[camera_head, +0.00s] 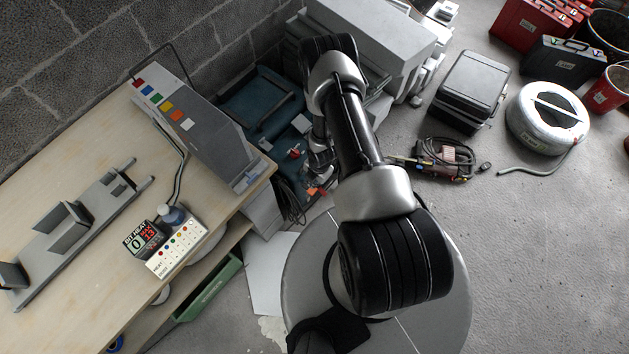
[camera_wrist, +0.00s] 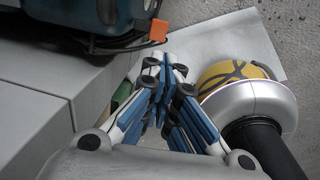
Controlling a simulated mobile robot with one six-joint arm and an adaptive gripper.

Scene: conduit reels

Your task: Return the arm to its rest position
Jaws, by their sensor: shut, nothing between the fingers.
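My arm, in silver and black segments, rises from the lower middle of the head view, bends over at the top and hangs down on its far side. My gripper (camera_wrist: 166,72) fills the middle of the wrist view. Its blue and grey fingers are close together with nothing between them. In the head view my gripper (camera_head: 320,165) is small and partly hidden behind the arm, low beside the workbench's right end. An orange piece (camera_wrist: 158,31) on a dark cable shows just beyond the fingertips in the wrist view. I cannot tell its exact distance from them.
A wooden workbench (camera_head: 60,190) on the left carries a grey unit with coloured labels (camera_head: 190,120) and a metal rack (camera_head: 65,235). A blue machine (camera_head: 262,100) stands near the gripper.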

